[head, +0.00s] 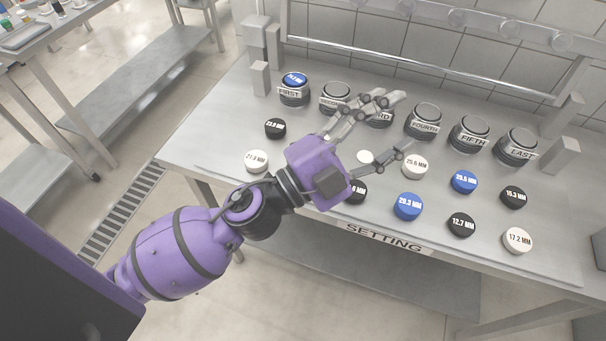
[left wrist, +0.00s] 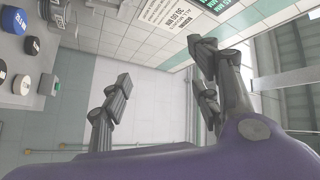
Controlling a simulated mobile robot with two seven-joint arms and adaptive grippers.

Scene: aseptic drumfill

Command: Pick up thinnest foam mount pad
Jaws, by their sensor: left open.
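Labelled round pads lie on the steel table. A black pad marked 12.7 MM (head: 461,224) is at the front right, with the lowest number I can read. Near it are a black 15.3 MM pad (head: 513,196) and a white 17.2 MM pad (head: 517,240). A black pad (head: 357,191) and a white pad (head: 365,157) are partly hidden by my arm. My left gripper (head: 398,125) is open and empty, left of and behind the 12.7 MM pad; its spread fingers also show in the left wrist view (left wrist: 160,75). My right gripper is not in view.
Round holders labelled FIRST to LAST stand along the back; the FIRST holder (head: 294,95) has a blue pad on top. Other pads include a blue one (head: 408,206), a white 25.6 MM one (head: 415,166) and a black one (head: 275,128). A metal rail (head: 420,70) runs behind the holders.

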